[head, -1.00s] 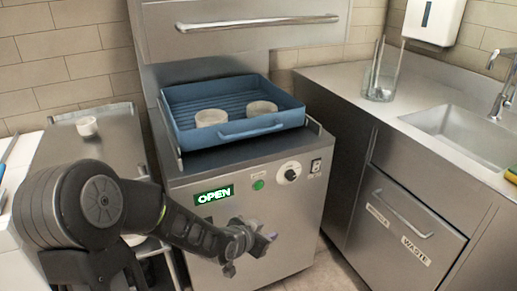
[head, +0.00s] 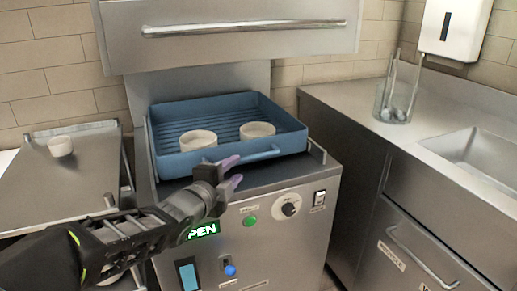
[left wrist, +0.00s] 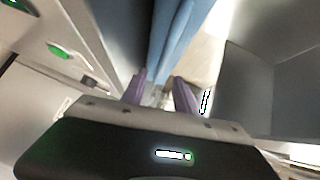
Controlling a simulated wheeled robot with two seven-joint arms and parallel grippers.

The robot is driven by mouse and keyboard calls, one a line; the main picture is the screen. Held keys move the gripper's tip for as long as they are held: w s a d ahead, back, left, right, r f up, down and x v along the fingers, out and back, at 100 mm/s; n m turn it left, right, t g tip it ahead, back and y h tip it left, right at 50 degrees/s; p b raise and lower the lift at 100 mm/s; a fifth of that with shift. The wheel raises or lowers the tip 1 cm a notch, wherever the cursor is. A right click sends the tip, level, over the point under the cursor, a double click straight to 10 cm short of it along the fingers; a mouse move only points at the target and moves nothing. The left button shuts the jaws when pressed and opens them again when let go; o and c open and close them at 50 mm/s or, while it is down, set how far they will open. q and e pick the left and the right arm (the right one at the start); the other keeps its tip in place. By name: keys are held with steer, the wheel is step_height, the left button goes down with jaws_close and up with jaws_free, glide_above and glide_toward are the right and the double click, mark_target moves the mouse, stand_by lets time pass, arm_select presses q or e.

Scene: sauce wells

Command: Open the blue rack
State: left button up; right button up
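The blue rack (head: 296,142) sits in the steel dishwasher under its raised hood. It is a tray with a ribbed floor and a bar handle (head: 262,156) along its front wall. Two white bowls stand in it, a left one (head: 198,141) and a right one (head: 257,130). My left gripper (head: 236,172) is in front of the rack's front wall, near the left end of the handle. Its purple fingers are apart with nothing between them. In the left wrist view the fingers (left wrist: 160,92) are spread below the blue rack edge (left wrist: 172,40). My right gripper is not in view.
The machine's front panel has a lit OPEN sign (head: 203,232), a green button (head: 250,220) and a dial (head: 290,208). The raised hood (head: 230,40) hangs above the rack.

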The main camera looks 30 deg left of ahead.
mark_target(246, 160)
arm_select(q)
steer(key=shift+w+a, duration=0.1)
steer(key=shift+w, duration=0.5)
steer(key=shift+s+r, duration=0.1)
steer(key=shift+s, duration=0.15)
steer(key=shift+b+x, duration=0.35)
steer(key=shift+x, duration=3.65)
steer(key=shift+c, duration=0.3)
jaws_close()
